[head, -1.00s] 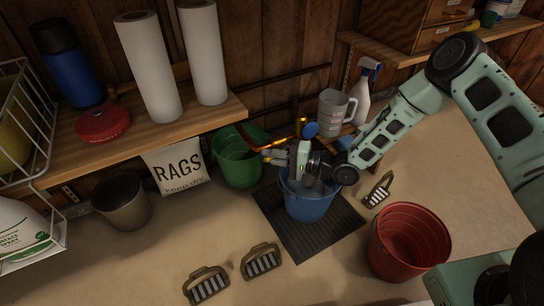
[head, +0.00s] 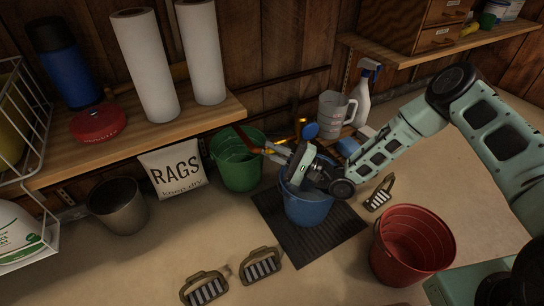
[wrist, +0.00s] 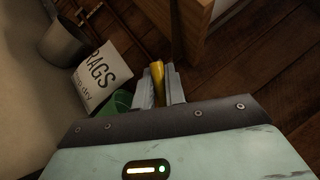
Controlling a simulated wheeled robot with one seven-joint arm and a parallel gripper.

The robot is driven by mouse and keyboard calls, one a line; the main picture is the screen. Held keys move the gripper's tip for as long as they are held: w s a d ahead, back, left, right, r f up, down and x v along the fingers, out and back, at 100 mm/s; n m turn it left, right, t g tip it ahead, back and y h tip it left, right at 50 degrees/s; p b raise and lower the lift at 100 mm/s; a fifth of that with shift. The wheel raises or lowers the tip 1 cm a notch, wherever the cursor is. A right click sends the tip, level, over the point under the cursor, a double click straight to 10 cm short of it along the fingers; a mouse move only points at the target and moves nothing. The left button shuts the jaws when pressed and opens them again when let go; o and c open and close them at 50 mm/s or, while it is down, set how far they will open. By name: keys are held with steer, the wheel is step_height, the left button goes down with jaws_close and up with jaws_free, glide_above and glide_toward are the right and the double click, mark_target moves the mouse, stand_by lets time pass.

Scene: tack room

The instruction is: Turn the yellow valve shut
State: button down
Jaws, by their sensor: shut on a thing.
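My gripper (head: 268,150) reaches over the blue bucket toward the wall pipe, and its hand is tilted. In the wrist view its two fingers (wrist: 160,88) are shut on the yellow valve handle (wrist: 157,73), which shows as a narrow yellow piece between them. In the head view the handle is mostly hidden by the fingers and too small to make out clearly. A copper-coloured pipe (head: 247,138) runs beside the fingertips. The handle's exact angle to the pipe cannot be told.
A blue bucket (head: 308,210) stands on a dark mat (head: 325,240) under my gripper. A green bucket (head: 236,172) is left of it, a red bucket (head: 410,245) right. A round blue piece (head: 311,130) and a grey jug (head: 334,114) are close behind. A wooden shelf (head: 150,133) is at left.

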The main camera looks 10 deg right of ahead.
steer(key=shift+d+r+m+t+y+b, duration=0.1)
steer(key=shift+r+m+t+y+b, duration=0.15)
steer(key=shift+m, duration=0.25)
steer(key=shift+d+m+t+y+b, duration=0.1)
steer(key=shift+m+t+y+b, duration=0.05)
steer(key=shift+m+t, duration=0.3)
steer(key=c, duration=1.5)
jaws_free()
steer(key=shift+o, duration=0.2)
steer(key=p+v, duration=0.3)
steer(key=v, duration=0.4)
steer(key=shift+d, duration=0.25)
steer(key=shift+s, duration=0.1)
steer(key=shift+c, duration=0.3)
